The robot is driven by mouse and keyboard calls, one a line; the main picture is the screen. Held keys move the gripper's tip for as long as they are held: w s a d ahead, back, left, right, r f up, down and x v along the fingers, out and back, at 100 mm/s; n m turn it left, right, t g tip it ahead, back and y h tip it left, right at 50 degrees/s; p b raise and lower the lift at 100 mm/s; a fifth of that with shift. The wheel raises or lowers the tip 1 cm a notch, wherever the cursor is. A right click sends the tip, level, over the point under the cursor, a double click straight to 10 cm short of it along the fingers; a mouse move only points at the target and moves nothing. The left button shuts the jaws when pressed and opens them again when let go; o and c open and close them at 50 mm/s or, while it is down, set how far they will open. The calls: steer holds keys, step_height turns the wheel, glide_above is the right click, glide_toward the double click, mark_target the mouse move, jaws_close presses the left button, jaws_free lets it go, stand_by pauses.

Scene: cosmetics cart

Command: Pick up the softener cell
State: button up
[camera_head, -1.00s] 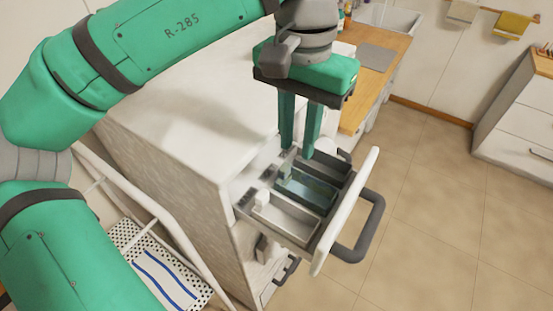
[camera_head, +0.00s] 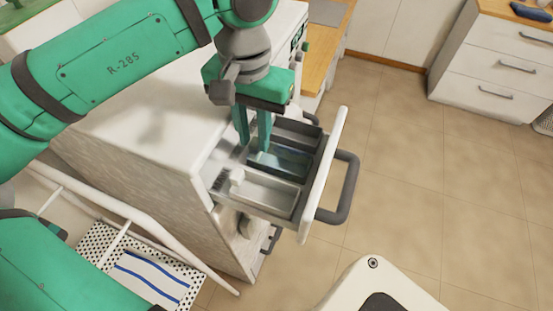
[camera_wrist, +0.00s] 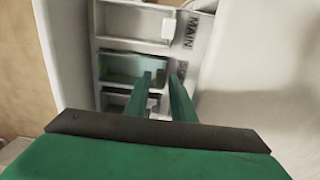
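The detergent drawer (camera_head: 320,180) stands pulled out of the white machine. Its middle cell (camera_head: 283,162) is blue-green and see-through, and seems to be the softener cell. In the wrist view this cell (camera_wrist: 118,67) lies between a white cell and a dark one. My gripper (camera_head: 254,147) points down at the cell's inner end, by the machine. In the wrist view my gripper (camera_wrist: 161,82) has its two fingers apart, with a narrow gap around that end of the cell. I cannot tell whether either finger touches it.
The white cell (camera_head: 265,190) sits at the drawer's near side, with "MAIN" beside it in the wrist view. A grey handle (camera_head: 348,190) juts from the drawer front. A white rack (camera_head: 125,218) stands at left.

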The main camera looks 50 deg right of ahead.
steer(key=shift+f, duration=1.15)
jaws_close()
